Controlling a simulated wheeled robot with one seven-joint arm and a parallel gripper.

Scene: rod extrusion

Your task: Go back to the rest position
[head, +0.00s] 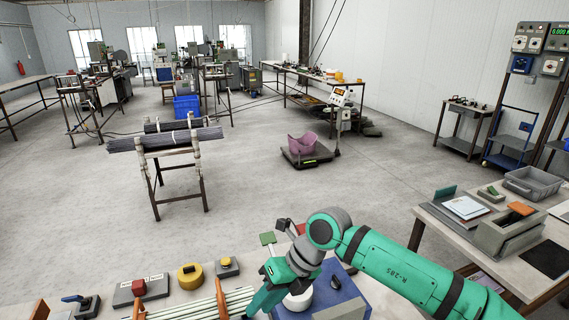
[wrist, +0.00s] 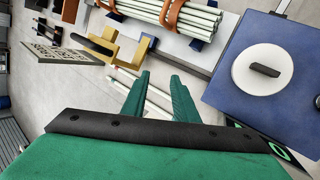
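My gripper (wrist: 160,78) shows two green fingers in the wrist view, with a gap between their tips and nothing seen clasped there. In the head view my gripper (head: 252,308) points down to the lower left over the near bench, beside a bundle of pale rods (head: 205,307). The rods (wrist: 190,14) are bound with orange-brown straps in the wrist view. A few pale rods (wrist: 150,105) also show behind the fingers; I cannot tell how far below they lie.
A blue box (wrist: 235,97) with a white disc (wrist: 263,69) is close to my gripper. A side table (head: 440,222) stands right. Open floor (head: 240,220) lies beyond the bench.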

